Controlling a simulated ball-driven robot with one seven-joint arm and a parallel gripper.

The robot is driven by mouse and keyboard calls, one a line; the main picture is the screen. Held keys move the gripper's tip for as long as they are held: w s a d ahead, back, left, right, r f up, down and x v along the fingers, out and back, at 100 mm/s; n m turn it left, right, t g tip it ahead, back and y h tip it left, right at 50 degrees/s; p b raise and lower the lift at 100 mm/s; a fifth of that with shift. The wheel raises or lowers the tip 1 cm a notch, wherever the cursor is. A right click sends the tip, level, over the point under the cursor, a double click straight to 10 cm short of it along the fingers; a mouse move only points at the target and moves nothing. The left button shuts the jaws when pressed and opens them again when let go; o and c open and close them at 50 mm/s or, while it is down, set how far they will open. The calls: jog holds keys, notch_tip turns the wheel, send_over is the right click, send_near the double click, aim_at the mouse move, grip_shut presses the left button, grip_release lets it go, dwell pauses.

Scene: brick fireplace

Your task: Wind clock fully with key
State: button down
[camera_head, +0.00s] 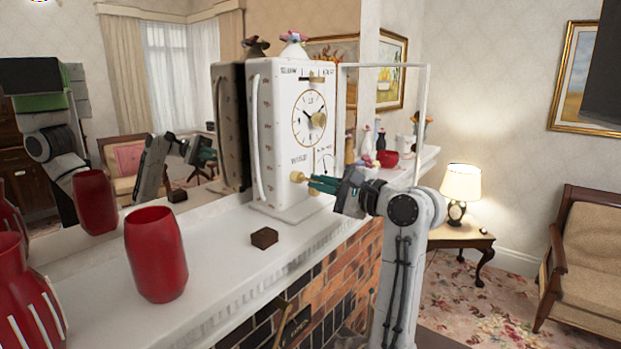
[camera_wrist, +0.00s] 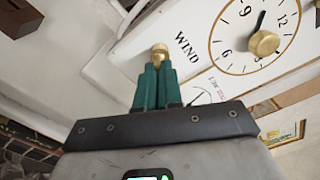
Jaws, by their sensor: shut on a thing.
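The white clock (camera_head: 275,135) stands upright on the mantel, its round dial (camera_head: 309,118) facing right. It carries a brass knob on the dial and the word WIND below it. A brass key (camera_head: 297,177) sits at the lower front of the clock, under the word WIND. My gripper (camera_head: 318,184) has green fingers and is shut on the key. In the wrist view the brass key head (camera_wrist: 160,50) shows between the fingertips, beside the word WIND. The key's shaft is hidden. The dial (camera_wrist: 255,35) and a small gauge (camera_wrist: 201,97) also show there.
A red vase (camera_head: 156,255) and a small dark brown block (camera_head: 264,238) stand on the white mantel (camera_head: 215,245) left of the clock. A mirror is behind. A red bowl (camera_head: 387,159) and bottles are beyond the clock. A lamp table (camera_head: 460,238) is at right.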

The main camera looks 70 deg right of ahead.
jog(key=shift+w+a+r+m+p, duration=0.1)
jog(key=shift+w+r+m+p, duration=0.05)
jog(key=shift+m+p, duration=1.45)
jog(key=shift+m, duration=0.4)
jog(key=m, duration=0.4)
jog(key=shift+m, duration=0.3)
jog(key=m, duration=0.4)
jog(key=shift+m, duration=0.3)
